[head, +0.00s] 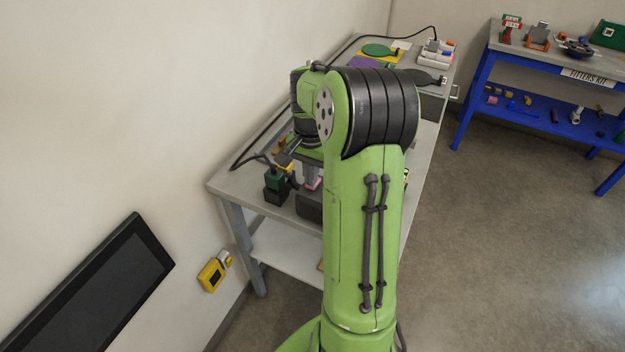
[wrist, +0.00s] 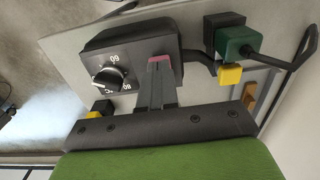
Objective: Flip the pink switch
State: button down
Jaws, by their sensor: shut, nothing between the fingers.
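The pink switch (wrist: 160,58) shows as a small pink patch on the dark control box (wrist: 125,42), right at my fingertips in the wrist view. My gripper (wrist: 157,68) is shut and empty, its fingers reaching over the box face; I cannot tell whether they touch the switch. The fingers partly cover the switch, so its position is unclear. In the head view a bit of pink (head: 314,184) shows just below my gripper (head: 312,177), and the box (head: 308,206) is partly hidden by my arm.
A black dial (wrist: 110,78) sits on the box, left of my fingers. A green plug (wrist: 237,42) with a yellow block (wrist: 230,75) and black cable stands to the right. The cart top (head: 232,183) carries more items at its far end. A blue workbench (head: 480,80) stands at right.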

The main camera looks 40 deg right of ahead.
jog(key=shift+f, duration=0.25)
notch_tip(320, 180, up, 7)
jog(key=p, duration=0.6)
jog(key=shift+r, duration=0.1)
dwell(0.4)
